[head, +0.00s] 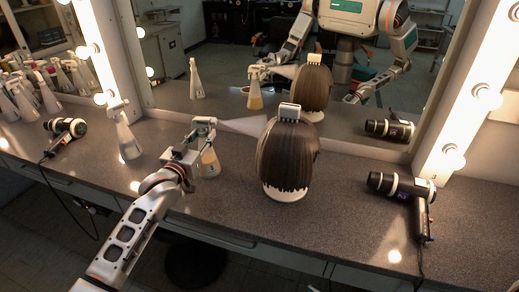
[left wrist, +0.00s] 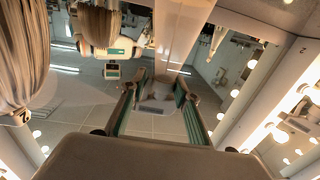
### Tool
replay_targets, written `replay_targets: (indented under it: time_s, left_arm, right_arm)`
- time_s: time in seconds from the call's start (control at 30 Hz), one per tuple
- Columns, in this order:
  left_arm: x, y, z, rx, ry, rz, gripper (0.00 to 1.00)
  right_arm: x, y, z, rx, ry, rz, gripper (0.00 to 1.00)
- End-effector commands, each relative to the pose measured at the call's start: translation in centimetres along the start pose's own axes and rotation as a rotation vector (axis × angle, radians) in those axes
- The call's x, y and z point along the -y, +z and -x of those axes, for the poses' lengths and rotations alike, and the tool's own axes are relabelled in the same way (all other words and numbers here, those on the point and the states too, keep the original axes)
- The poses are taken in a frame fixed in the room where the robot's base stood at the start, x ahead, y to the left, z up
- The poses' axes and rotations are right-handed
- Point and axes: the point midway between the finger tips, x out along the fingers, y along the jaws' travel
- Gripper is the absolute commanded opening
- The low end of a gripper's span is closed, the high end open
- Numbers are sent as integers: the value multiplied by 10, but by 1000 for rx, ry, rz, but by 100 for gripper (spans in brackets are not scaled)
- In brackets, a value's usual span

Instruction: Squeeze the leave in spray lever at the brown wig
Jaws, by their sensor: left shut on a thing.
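The brown wig (head: 287,152) stands upright on a white base on the counter, with a small pale block on its crown. The leave in spray bottle (head: 209,163), clear with amber liquid, stands left of it. My left gripper (head: 198,142) is shut on the spray bottle just below its white head. A pale cone of mist (head: 245,124) spreads from the nozzle to the wig. In the left wrist view the fingers (left wrist: 155,92) close around a pale, blurred part, and wig hair (left wrist: 22,60) hangs at the left. My right gripper shows only as a small reflection.
A second white spray bottle (head: 126,136) stands further left, near a hair dryer (head: 64,133). Another hair dryer (head: 402,188) lies right of the wig. Several bottles crowd the far left. The mirror (head: 230,60) rises behind. The counter front is clear.

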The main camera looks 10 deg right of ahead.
Motion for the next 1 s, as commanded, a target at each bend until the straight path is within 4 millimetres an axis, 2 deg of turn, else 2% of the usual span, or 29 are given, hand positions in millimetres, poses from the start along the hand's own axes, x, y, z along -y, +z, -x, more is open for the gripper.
replay_targets:
  time_s: [1.0]
  left_arm:
    - [12, -1, 0, -2, 0, 0, 24]
  right_arm:
    - [-1, -5, 2, -2, 0, 0, 40]
